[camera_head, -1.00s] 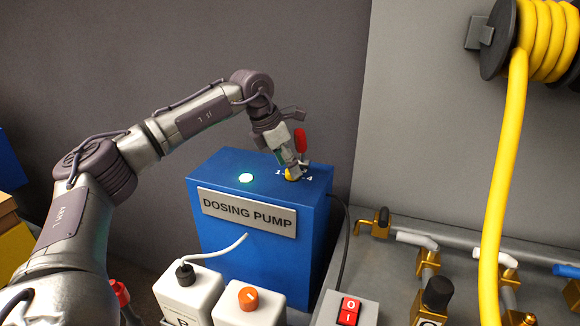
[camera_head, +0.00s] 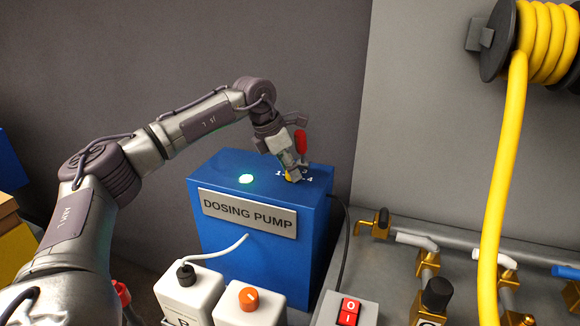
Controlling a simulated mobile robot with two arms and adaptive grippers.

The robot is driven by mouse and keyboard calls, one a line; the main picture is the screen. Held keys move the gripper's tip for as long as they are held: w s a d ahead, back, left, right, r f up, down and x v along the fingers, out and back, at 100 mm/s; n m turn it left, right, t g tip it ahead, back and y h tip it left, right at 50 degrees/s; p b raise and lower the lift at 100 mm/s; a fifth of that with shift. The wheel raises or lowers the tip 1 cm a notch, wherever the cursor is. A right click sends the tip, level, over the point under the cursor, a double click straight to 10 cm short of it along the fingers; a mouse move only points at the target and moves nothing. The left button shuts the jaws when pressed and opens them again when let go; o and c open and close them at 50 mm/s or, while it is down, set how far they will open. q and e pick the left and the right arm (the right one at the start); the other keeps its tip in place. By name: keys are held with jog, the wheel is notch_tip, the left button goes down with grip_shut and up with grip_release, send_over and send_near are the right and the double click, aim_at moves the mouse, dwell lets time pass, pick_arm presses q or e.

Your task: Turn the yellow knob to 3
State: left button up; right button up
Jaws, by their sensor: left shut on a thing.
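The yellow knob (camera_head: 289,177) sits on top of the blue dosing pump (camera_head: 215,235). Only a small part of it shows; my gripper hides the rest. White scale marks show around it, with a 1 at its left and a 4 at its right; the other numbers and the knob's pointer are hidden. My left gripper (camera_head: 293,175) reaches down from the upper left and is shut on the knob. My right gripper is not in view.
White containers stand in front, one with an orange cap (camera_head: 248,298). Brass valves (camera_head: 428,265) and a yellow hose (camera_head: 503,150) are on the right.

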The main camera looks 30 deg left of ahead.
pick_arm(q)
jog(key=shift+r+m+p, duration=0.2)
jog(key=shift+m+p, duration=0.45)
jog(key=shift+m, duration=0.15)
jog(key=shift+a+f+m+h, duration=0.1)
jog(key=shift+m+h, duration=0.3)
jog(key=o, duration=1.2)
jog(key=shift+c, duration=0.2)
jog(key=v, duration=1.2)
jog(key=shift+w, duration=0.3)
